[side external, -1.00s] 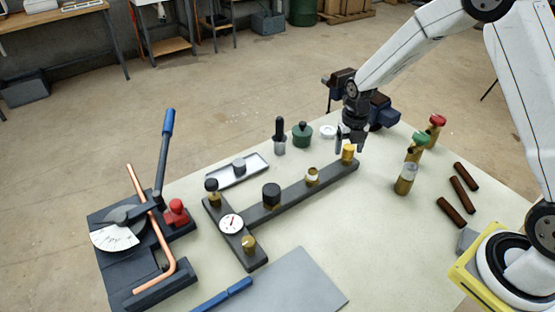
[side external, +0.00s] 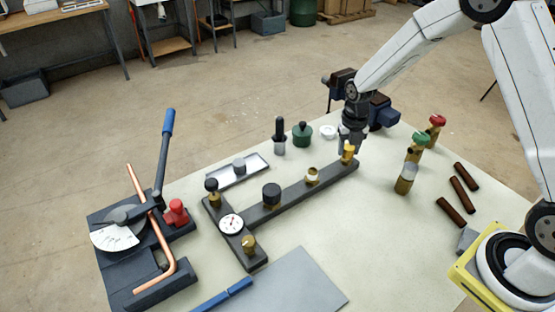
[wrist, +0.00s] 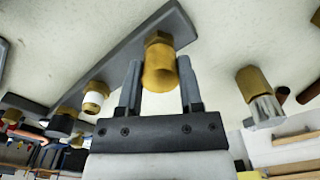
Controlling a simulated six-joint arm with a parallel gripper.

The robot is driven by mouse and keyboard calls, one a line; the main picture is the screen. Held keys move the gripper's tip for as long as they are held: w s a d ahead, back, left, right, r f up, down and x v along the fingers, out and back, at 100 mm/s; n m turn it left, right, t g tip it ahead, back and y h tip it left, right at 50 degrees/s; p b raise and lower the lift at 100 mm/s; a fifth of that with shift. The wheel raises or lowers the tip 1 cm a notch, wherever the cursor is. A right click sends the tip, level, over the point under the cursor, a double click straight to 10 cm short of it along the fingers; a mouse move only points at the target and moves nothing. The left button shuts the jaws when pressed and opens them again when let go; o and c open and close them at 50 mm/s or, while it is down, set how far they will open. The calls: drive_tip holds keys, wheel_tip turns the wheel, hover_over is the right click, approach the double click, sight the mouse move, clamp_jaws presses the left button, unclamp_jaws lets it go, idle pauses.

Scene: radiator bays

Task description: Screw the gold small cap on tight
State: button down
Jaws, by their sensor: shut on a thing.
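The gold small cap (side external: 347,149) sits upright at the far right end of the dark grey bar (side external: 322,179). In the wrist view the cap (wrist: 160,72) is between the two fingers of my gripper (wrist: 159,84), with a brass hex fitting (wrist: 158,39) at its base on the bar. My gripper is shut on the cap, one finger on each side. Whether a gap remains under the cap cannot be told.
Along the bar are a brass fitting with a white band (side external: 312,176), a black cap (side external: 271,194) and a dial gauge (side external: 231,223). A pipe bender (side external: 130,240) is at left.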

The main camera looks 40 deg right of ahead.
drive_tip(key=m, duration=0.3)
drive_tip(key=shift+m, duration=0.4)
drive_tip(key=m, duration=0.3)
drive_tip(key=shift+m, duration=0.4)
drive_tip(key=m, duration=0.3)
drive_tip(key=shift+m, duration=0.3)
drive_tip(key=m, duration=0.3)
drive_tip(key=shift+m, duration=0.4)
drive_tip(key=m, duration=0.3)
drive_tip(key=shift+m, duration=0.3)
drive_tip(key=m, duration=0.3)
drive_tip(key=shift+m, duration=0.4)
drive_tip(key=m, duration=0.3)
drive_tip(key=shift+m, duration=0.3)
drive_tip(key=m, duration=0.4)
